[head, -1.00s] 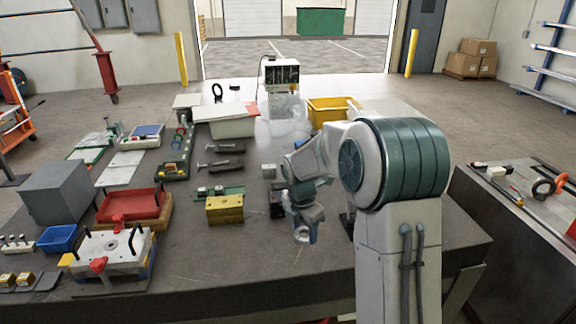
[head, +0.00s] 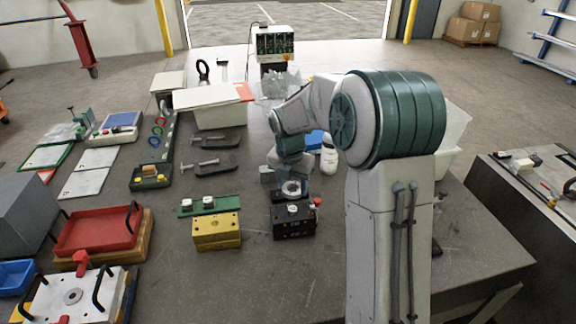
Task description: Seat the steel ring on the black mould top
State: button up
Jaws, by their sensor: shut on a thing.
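The steel ring (head: 292,188) is a small pale ring in the jaws of my gripper (head: 289,181), which is shut on it and points down. The black mould (head: 293,225) is a dark block near the middle of the table, with a small red knob at its right. The ring appears above or just behind the far edge of the mould's top. I cannot tell whether it touches. The fingers are small and partly hidden by the wrist.
A yellow mould block (head: 216,234) stands just left of the black mould, with a green strip (head: 209,204) behind it. Dark clamps (head: 209,167) lie farther back. A red tray (head: 98,232) is at the left.

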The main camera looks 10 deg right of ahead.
aim_at(293, 208)
jog(key=shift+w+d+f+b, duration=0.15)
jog(key=shift+w+f+b, duration=0.1)
jog(key=shift+f+b, duration=0.45)
notch_tip(293, 208, down, 5)
jog(key=b, duration=0.4)
jog(key=shift+r, duration=0.15)
jog(key=shift+f+b, duration=0.5)
jog(key=shift+f, duration=0.7)
dwell(1.3)
jog(key=o, duration=1.2)
